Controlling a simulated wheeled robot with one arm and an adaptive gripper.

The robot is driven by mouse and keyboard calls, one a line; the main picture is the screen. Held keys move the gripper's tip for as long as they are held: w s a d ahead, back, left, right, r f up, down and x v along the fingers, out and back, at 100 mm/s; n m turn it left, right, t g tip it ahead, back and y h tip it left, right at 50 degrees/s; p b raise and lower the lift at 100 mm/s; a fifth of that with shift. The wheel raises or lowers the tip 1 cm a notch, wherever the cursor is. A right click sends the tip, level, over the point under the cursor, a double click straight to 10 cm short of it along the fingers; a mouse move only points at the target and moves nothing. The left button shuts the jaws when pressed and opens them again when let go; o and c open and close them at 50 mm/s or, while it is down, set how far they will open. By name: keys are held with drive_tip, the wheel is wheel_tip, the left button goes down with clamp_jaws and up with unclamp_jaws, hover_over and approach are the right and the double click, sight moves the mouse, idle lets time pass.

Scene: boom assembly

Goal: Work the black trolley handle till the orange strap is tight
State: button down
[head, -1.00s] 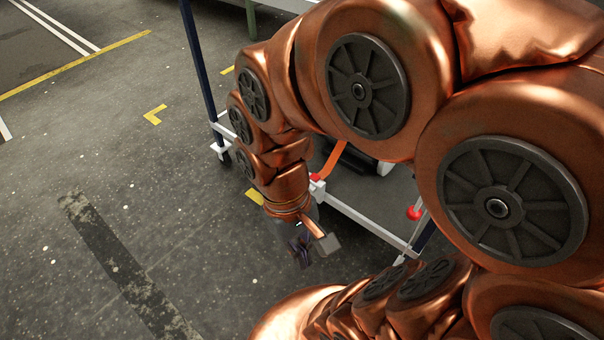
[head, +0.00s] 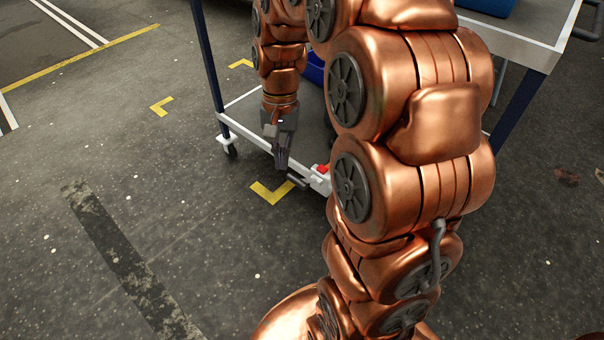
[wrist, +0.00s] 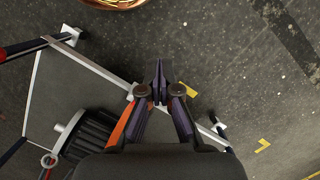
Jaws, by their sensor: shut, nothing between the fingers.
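My gripper (head: 283,164) is shut and empty, pointing down beside the near edge of the trolley's lower shelf. A short dark bar (head: 298,181), which looks like the black handle, sticks out by a white block with a red part (head: 322,169). My fingertips are just above and left of this bar in the head view; I cannot tell whether they touch. In the wrist view my fingers (wrist: 158,84) are together over the white shelf edge. The orange strap (wrist: 122,122) shows beside them, partly hidden by the gripper. My arm hides it in the head view; its tightness cannot be told.
The trolley has a white-edged lower shelf (head: 245,103), dark blue posts (head: 208,62) and a castor (head: 231,150). A blue bin (head: 487,5) stands on its top. A black ribbed object (wrist: 88,136) is on the lower shelf. Floor to the left is clear.

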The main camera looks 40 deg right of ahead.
sight(308, 181)
drive_tip(key=w+d+f+m+b, duration=0.1)
drive_tip(key=w+d+f+m, duration=0.1)
drive_tip(key=d, duration=0.3)
drive_tip(key=w+d+f+m+t+b, duration=0.1)
drive_tip(key=w+d+f+m, duration=0.2)
drive_tip(key=w+d+f, duration=0.1)
drive_tip(key=w+d+f+m+b, duration=0.1)
drive_tip(key=w+d+f+m, duration=0.1)
drive_tip(key=d, duration=0.6)
drive_tip(key=w+f, duration=0.1)
drive_tip(key=w, duration=0.1)
drive_tip(key=shift+w+d+m+t+y, duration=0.25)
drive_tip(key=shift+w+m+t+y, duration=0.05)
drive_tip(key=shift+w, duration=0.1)
drive_tip(key=shift+b, duration=0.3)
